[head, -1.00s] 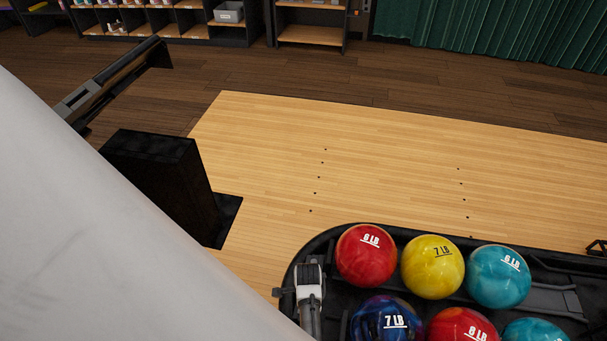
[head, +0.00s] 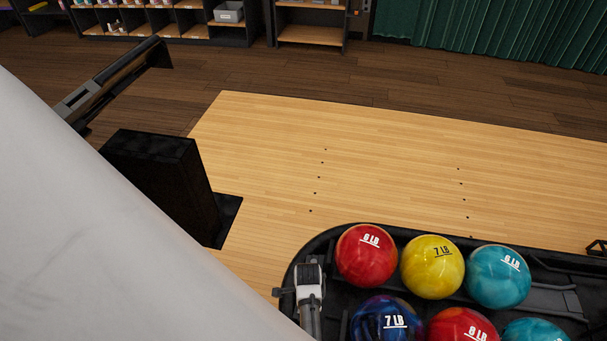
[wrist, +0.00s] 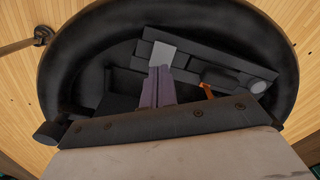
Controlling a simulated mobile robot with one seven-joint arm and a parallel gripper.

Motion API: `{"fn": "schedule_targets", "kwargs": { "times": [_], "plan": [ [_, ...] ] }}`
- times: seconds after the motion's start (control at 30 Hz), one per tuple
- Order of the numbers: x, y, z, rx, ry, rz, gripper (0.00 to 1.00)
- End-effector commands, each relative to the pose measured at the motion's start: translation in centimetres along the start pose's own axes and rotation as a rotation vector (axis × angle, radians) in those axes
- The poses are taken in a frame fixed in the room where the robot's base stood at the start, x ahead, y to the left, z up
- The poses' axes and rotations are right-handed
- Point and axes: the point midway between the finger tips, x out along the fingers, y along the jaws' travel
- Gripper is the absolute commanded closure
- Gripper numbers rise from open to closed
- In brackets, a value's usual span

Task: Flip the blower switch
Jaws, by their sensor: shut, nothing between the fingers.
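In the wrist view my gripper (wrist: 159,72) is shut and empty, its purple-grey fingers together over a dark panel (wrist: 195,61). The panel sits inside the rounded black end of the ball return (wrist: 75,45). A small orange piece (wrist: 206,91), perhaps the blower switch, shows just right of the fingers, apart from them in the picture. A pale grey plate (wrist: 162,52) lies at the fingertips; I cannot tell if they touch. In the head view the ball return (head: 325,243) is at lower right, and I cannot make out my fingers there.
Red (head: 366,256), yellow (head: 432,266) and teal (head: 498,276) balls lie in the rack, with more below them. A dark block (head: 160,185) stands at the left. Bare lane floor (head: 390,160) lies beyond the rack. Shelves (head: 175,22) and a green curtain (head: 490,30) are at the back.

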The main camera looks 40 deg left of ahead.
Motion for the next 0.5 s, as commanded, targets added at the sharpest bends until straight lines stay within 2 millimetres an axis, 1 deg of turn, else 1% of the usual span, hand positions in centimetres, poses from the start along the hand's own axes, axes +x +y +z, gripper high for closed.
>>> {"fn": "schedule_targets", "kwargs": {
  "times": [0.5],
  "plan": [
    [0.67,-0.02,-0.01,0.000,0.000,-0.001,1.00]
  ]
}}
